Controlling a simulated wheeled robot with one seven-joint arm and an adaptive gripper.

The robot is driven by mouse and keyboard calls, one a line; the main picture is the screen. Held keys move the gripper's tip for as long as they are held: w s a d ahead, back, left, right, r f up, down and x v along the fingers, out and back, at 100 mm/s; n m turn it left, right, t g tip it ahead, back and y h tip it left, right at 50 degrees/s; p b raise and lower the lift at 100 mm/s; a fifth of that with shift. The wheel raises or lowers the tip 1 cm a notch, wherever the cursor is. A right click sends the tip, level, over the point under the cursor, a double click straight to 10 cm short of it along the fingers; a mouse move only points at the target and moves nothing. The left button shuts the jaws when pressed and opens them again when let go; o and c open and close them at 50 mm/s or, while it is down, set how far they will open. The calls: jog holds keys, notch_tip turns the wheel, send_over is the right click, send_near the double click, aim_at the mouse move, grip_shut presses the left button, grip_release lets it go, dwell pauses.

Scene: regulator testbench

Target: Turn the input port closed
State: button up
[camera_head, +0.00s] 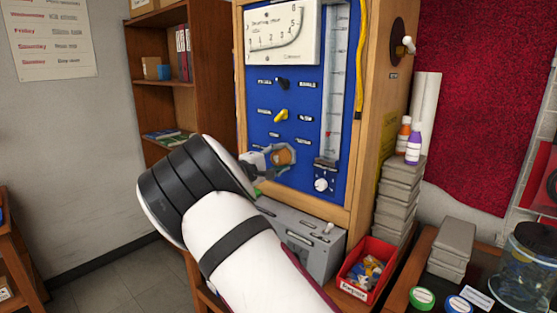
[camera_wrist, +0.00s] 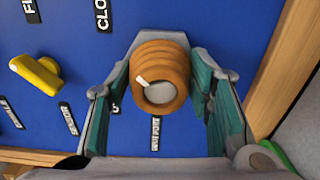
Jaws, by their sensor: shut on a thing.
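The input port (camera_wrist: 162,62) is a ribbed orange-brown round knob with a grey centre and a white mark, on the blue panel (camera_wrist: 215,25). In the head view the orange knob (camera_head: 282,157) shows low on the panel, partly hidden by my gripper (camera_head: 270,158). In the wrist view my gripper (camera_wrist: 162,95) has one teal-padded finger on each side of the knob and is shut on it. The white mark points to the upper left in the wrist view. A label (camera_wrist: 155,133) sits just below the knob, seen sideways.
A yellow lever (camera_head: 281,115) and a black lever (camera_head: 282,84) are above the knob. A clear gauge tube (camera_head: 333,95) runs down the panel's right side. A grey box (camera_head: 300,235) stands below, with a red bin (camera_head: 350,283) beside it.

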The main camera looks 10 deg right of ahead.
jog(key=shift+f+m, duration=0.1)
jog(key=shift+m, duration=0.3)
jog(key=o, duration=1.1)
jog(key=shift+o, duration=0.2)
jog(key=v, duration=1.2)
